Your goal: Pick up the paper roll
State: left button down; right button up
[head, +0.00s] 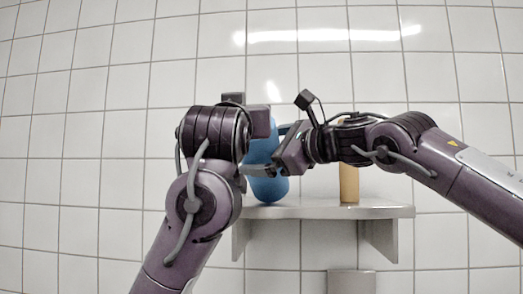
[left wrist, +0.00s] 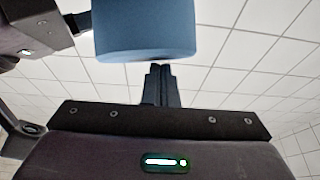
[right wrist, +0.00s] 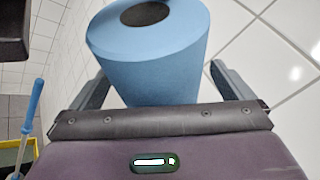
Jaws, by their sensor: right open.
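The blue paper roll (head: 268,188) stands upright on the metal shelf (head: 300,212), partly hidden by my arms in the head view. The right wrist view shows the roll (right wrist: 155,60) with its dark core hole, between and beyond the fingers. My right gripper (head: 270,150) is open around the roll's side; contact cannot be told. Its fingers also show in the right wrist view (right wrist: 158,70). My left gripper (left wrist: 161,68) is shut and empty, its fingertips just below the roll (left wrist: 145,35) in the left wrist picture.
A tan upright object (head: 349,184) stands on the shelf right of the roll, partly behind my right arm. The white tiled wall (head: 90,120) is close behind the shelf. A blue-handled tool (right wrist: 33,105) and a yellow container (right wrist: 12,158) show at lower left.

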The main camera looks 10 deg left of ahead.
jog(key=shift+w+a, duration=0.45)
jog(key=shift+a, duration=0.15)
pick_arm(q)
jog(key=shift+d, duration=0.1)
pick_arm(e)
jog(key=c, duration=1.1)
pick_arm(q)
jog(key=shift+r, duration=0.6)
pick_arm(e)
jog(key=shift+c, duration=0.5)
pick_arm(q)
jog(key=v, duration=1.2)
